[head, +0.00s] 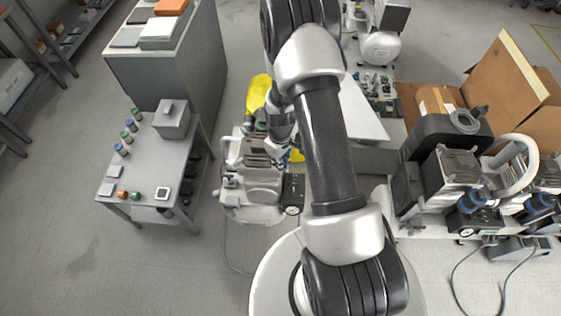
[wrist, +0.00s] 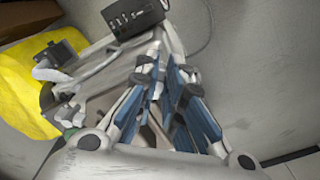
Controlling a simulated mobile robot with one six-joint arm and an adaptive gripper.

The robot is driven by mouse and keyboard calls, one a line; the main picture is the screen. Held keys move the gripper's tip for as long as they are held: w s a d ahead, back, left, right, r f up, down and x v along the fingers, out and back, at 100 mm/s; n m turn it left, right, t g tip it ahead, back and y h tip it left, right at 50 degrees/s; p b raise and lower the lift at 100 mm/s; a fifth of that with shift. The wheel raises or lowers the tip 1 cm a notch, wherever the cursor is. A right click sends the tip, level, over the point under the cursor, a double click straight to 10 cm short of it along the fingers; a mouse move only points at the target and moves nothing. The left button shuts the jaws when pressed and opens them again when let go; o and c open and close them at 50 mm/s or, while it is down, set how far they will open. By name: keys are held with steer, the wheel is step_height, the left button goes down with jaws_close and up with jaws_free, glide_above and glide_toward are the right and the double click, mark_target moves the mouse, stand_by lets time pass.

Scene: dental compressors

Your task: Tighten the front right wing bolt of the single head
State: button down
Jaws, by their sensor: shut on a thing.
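The single-head compressor (head: 252,190) is a pale grey machine with a carry handle and a dark box at its right side, left of my arm in the head view. In the wrist view its pale body (wrist: 95,85) lies behind my fingers, with the dark box (wrist: 131,18) at the top. My gripper (head: 284,158) points down at the compressor's right side. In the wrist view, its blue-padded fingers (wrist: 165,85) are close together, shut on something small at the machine. This fits a wing bolt, but the fingers hide it, so I cannot see how it sits.
A grey side table (head: 145,180) with small jars stands at the left, beside a tall cabinet (head: 170,70). A bench at the right carries more compressors (head: 455,175). A yellow item (head: 258,92) lies behind the compressor. Floor between side table and compressor is clear.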

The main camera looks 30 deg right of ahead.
steer(key=shift+m, duration=0.6)
steer(key=c, duration=1.7)
jaws_free()
step_height(320, 180, up, 12)
steer(key=shift+a+r, duration=0.1)
